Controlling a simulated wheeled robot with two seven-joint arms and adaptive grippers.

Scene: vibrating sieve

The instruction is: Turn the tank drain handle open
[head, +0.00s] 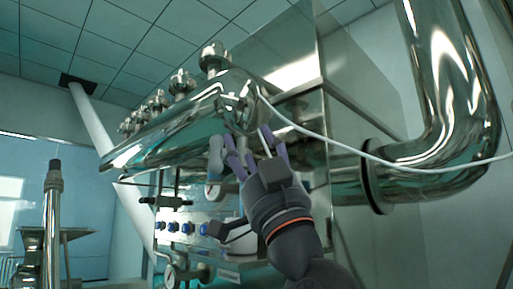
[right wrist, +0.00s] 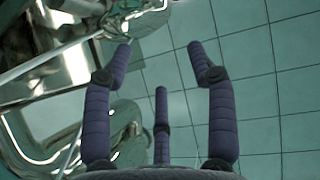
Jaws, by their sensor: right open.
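A shiny horizontal metal tank (head: 180,125) fills the upper middle of the head view. A metal fitting (head: 240,103) sits on its near end; I cannot tell for sure whether it includes the drain handle. My right gripper (head: 256,150) is open just below this end, its purple fingers pointing up, with nothing visible between them. A pale grip-like part (head: 216,153) stands just left of the fingers. In the right wrist view the open fingers (right wrist: 160,75) are spread and empty, with shiny metal parts (right wrist: 125,18) beyond them at upper left. My left gripper is not in view.
A white hose (head: 330,142) runs from the tank end to the right, in front of a large bent pipe (head: 455,110).

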